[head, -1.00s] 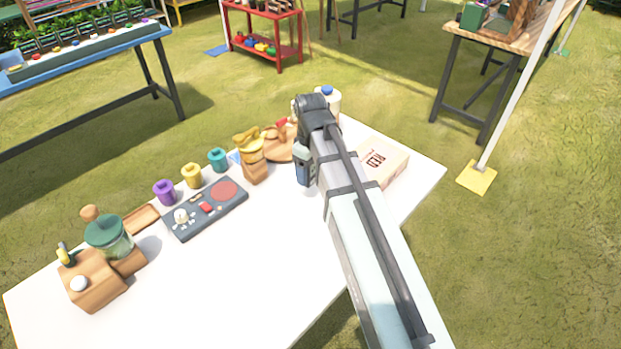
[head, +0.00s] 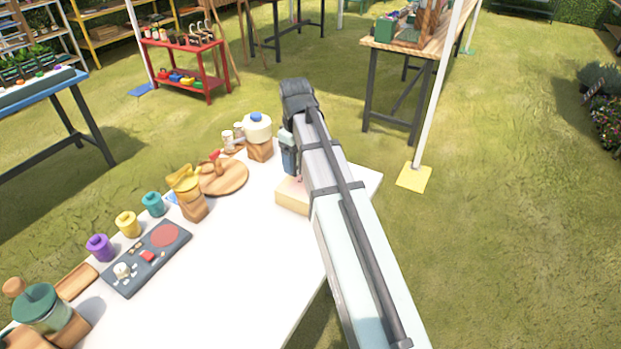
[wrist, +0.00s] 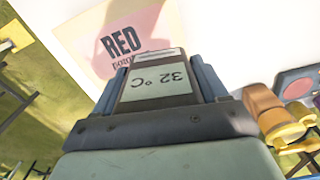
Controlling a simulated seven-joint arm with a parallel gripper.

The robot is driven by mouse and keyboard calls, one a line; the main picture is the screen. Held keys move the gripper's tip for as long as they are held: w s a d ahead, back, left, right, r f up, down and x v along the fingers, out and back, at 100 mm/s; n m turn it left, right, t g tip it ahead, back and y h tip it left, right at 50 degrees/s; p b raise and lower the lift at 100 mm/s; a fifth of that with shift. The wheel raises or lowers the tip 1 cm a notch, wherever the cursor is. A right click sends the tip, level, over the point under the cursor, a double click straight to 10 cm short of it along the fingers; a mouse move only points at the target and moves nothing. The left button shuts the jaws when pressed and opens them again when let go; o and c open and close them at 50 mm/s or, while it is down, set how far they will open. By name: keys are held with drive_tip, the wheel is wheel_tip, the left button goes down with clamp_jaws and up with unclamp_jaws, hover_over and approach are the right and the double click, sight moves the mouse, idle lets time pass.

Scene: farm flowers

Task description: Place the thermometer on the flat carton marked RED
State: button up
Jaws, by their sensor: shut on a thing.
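The thermometer (wrist: 158,82), with a display reading 32 °C, is between the fingers of my gripper (wrist: 160,75) in the wrist view. My gripper is shut on it. The flat carton marked RED (wrist: 95,35) lies on the white table just beyond the gripper in the wrist view, its printed top partly showing. In the head view my gripper (head: 289,165) is above or beside the carton (head: 292,195), and my arm hides much of the carton. The thermometer is hard to make out there. I cannot tell whether it touches the carton.
The table's right edge is close to the carton.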

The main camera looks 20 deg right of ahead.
drive_tip(key=w+d+r, duration=0.3)
drive_tip(key=w+d, duration=0.1)
drive_tip(key=d, duration=0.2)
drive_tip(key=shift+n, duration=0.8)
drive_tip(key=shift+s+a+f, duration=0.1)
drive_tip(key=shift+a+f, duration=0.1)
drive_tip(key=shift+f, duration=2.3)
drive_tip(key=shift+s+a+f, duration=0.1)
drive_tip(key=shift+a+f, duration=0.05)
drive_tip(key=shift+f, duration=2.3)
drive_tip(key=o, duration=1.1)
drive_tip(key=shift+f, duration=0.1)
wheel_tip(320, 180, up, 12)
